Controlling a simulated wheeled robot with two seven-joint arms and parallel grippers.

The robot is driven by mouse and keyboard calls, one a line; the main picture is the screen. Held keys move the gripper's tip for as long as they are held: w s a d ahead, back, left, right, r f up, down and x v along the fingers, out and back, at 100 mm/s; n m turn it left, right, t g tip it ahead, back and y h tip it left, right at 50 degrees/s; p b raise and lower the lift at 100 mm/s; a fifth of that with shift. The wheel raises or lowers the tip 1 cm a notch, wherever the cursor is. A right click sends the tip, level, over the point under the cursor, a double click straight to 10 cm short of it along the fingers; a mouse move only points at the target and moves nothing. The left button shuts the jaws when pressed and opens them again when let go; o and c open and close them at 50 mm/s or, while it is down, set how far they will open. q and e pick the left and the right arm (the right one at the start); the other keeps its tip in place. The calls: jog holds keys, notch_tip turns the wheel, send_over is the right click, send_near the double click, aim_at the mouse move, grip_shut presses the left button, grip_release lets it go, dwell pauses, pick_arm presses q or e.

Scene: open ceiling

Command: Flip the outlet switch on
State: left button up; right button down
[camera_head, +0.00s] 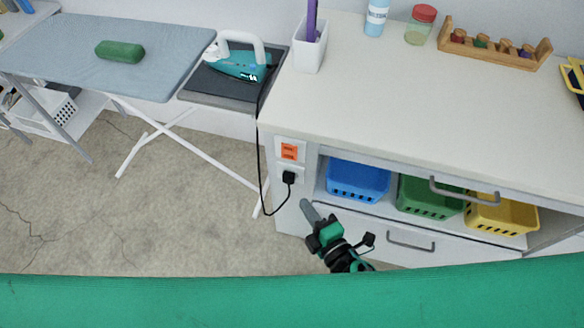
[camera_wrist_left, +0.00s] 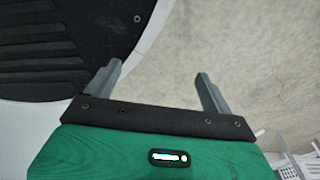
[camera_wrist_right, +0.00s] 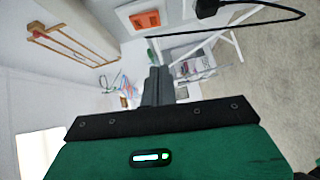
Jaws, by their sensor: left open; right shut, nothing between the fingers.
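The orange outlet switch (camera_head: 289,151) sits in a white plate on the side panel of the cabinet. It also shows in the right wrist view (camera_wrist_right: 145,19), above the fingertips. Below it in the head view a black plug (camera_head: 289,177) with a cord is in a second plate; the plug also shows in the right wrist view (camera_wrist_right: 207,8). My right gripper (camera_head: 306,204) is shut and empty, below the plug and apart from the switch. Its shut fingers also show in the right wrist view (camera_wrist_right: 157,72). My left gripper (camera_wrist_left: 158,70) is open and empty over the floor, seen only in its wrist view.
The iron (camera_head: 240,62) stands on a dark rest of the ironing board (camera_head: 150,75), its cord hanging to the plug. Blue (camera_head: 357,183), green (camera_head: 425,200) and yellow (camera_head: 500,217) baskets fill the cabinet shelf. The floor left of the cabinet is partly crossed by white board legs.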

pick_arm(q)
jog(key=shift+s, duration=0.1)
pick_arm(e)
jog(key=shift+w, duration=0.1)
jog(key=p, duration=0.3)
send_near(285, 157)
jog(key=a+x, duration=0.1)
jog(key=x, duration=0.4)
jog(key=shift+w+d+f, duration=0.15)
jog(key=shift+w+d, duration=0.1)
jog(key=shift+w, duration=0.1)
pick_arm(q)
jog(key=s, duration=0.4)
jog(key=shift+a+f, duration=0.15)
jog(key=shift+a, duration=0.25)
